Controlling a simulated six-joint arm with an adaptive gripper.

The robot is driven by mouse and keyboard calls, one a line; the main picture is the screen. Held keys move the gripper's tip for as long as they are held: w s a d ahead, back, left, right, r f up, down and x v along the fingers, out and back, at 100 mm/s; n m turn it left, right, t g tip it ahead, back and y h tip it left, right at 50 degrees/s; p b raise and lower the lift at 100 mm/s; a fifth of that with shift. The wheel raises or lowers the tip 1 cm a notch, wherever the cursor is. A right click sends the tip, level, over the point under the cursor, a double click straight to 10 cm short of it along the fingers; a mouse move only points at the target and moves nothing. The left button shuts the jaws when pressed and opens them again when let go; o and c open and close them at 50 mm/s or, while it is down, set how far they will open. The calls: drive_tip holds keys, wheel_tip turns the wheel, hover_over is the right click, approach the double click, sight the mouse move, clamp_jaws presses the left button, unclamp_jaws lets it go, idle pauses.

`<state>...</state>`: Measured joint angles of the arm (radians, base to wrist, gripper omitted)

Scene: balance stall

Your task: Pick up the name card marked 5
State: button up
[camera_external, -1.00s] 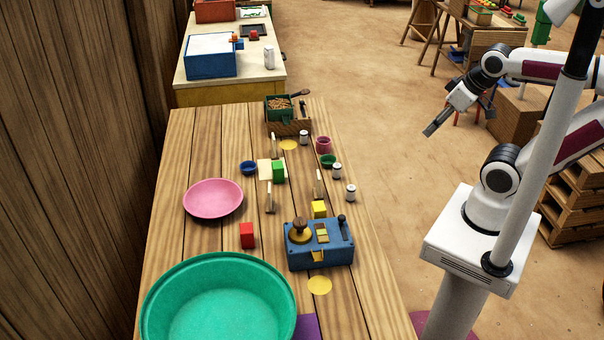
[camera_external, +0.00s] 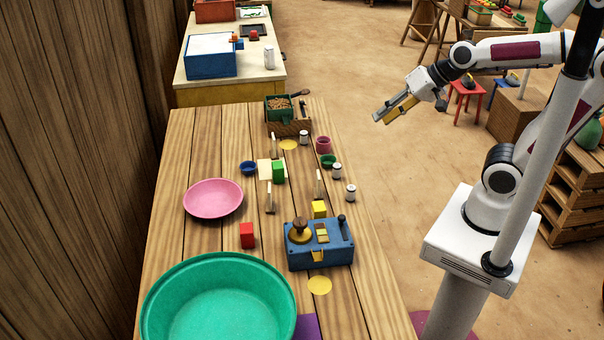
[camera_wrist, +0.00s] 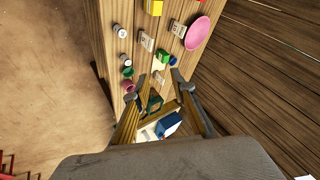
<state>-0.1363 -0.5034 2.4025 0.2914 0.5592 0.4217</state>
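Three small upright name cards stand on the wooden table: a right one (camera_external: 318,184), a left one (camera_external: 269,198) and a far one (camera_external: 273,145). In the wrist view they show as pale cards with faint marks: the right one (camera_wrist: 146,40), the left one (camera_wrist: 178,28) and the far one (camera_wrist: 158,79). The marks are too small to read, so I cannot tell which is the 5. My gripper (camera_external: 384,117) is in the air right of the table, apart from all cards. In the wrist view my gripper (camera_wrist: 160,80) has its fingers spread, with nothing held.
Near the cards are a green block (camera_external: 278,172), a yellow block (camera_external: 319,209), small cups and several shakers. A blue device (camera_external: 322,254), pink plate (camera_external: 213,198) and teal basin (camera_external: 218,264) occupy the near table. A brown-filled green box (camera_external: 278,108) stands far.

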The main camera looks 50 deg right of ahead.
drive_tip(key=w+a+f+m+t, duration=0.1)
drive_tip(key=w+a+m, duration=0.3)
drive_tip(key=w+m, duration=0.3)
drive_tip(key=w+a+f+m+t+h, duration=0.1)
drive_tip(key=w+a+m+t, duration=0.1)
drive_tip(key=w+a+m, duration=0.45)
drive_tip(key=w+a+f+m+t, duration=0.1)
drive_tip(key=w+a+f+m, duration=0.1)
drive_tip(key=w+m, duration=0.6)
drive_tip(key=m+g+h, duration=0.3)
drive_tip(key=m+h, duration=0.9)
drive_tip(key=m, duration=0.7)
approach(319, 180)
drive_tip(key=x, duration=0.5)
drive_tip(key=shift+w+d+f, duration=0.15)
drive_tip(key=shift+w+f, duration=0.05)
drive_tip(key=shift+f, duration=0.1)
drive_tip(key=shift+x, duration=1.35)
drive_tip(key=shift+w+d, duration=0.1)
